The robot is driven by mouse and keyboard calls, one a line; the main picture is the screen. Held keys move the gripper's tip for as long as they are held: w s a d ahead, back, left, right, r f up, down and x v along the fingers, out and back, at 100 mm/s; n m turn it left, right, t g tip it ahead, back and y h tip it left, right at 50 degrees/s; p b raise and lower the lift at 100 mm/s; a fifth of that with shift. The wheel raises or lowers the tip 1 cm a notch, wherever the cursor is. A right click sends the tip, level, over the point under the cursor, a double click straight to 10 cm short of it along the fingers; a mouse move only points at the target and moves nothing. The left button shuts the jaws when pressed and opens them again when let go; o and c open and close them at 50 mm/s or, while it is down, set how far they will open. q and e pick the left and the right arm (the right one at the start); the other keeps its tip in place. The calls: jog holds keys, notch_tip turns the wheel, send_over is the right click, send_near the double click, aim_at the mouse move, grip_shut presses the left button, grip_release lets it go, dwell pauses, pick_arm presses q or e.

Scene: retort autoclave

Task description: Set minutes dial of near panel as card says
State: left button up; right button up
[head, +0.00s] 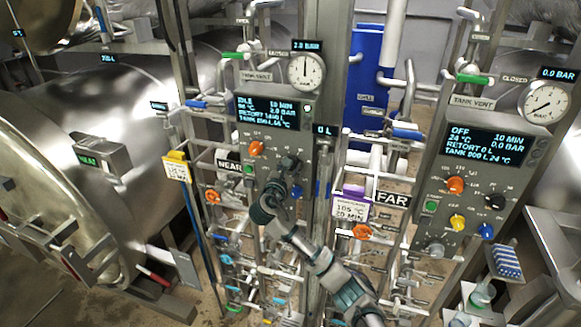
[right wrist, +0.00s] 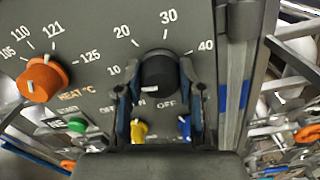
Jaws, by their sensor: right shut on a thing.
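The near panel (head: 263,150) has a display (head: 267,111) that reads IDLE and 10 MIN. Its black minutes dial (right wrist: 160,72) is between my right gripper's fingers (right wrist: 158,66), which are shut on its two sides. The scale around it shows 10, 20, 30 and 40; the setting mark is hard to read. In the head view my right gripper (head: 282,174) covers part of this dial. A yellow-topped card (head: 177,168) hangs left of the near panel; its small text is not legible. My left gripper is not in view.
An orange heat dial (right wrist: 42,80) is left of the minutes dial, pointing near 121. Yellow (right wrist: 139,130) and blue knobs (right wrist: 185,127) are below. The far panel (head: 480,170) stands right; a purple-topped card (head: 350,206) beside the FAR sign reads 105 °C, 20 MIN.

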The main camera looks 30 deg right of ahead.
jog(key=shift+f, duration=0.4)
jog(key=o, duration=1.1)
jog(key=shift+o, duration=0.2)
jog(key=shift+w+r, duration=0.15)
jog(key=shift+r, duration=0.1)
jog(key=v, duration=1.2)
jog(key=shift+d+f, duration=0.1)
jog(key=shift+f, duration=0.15)
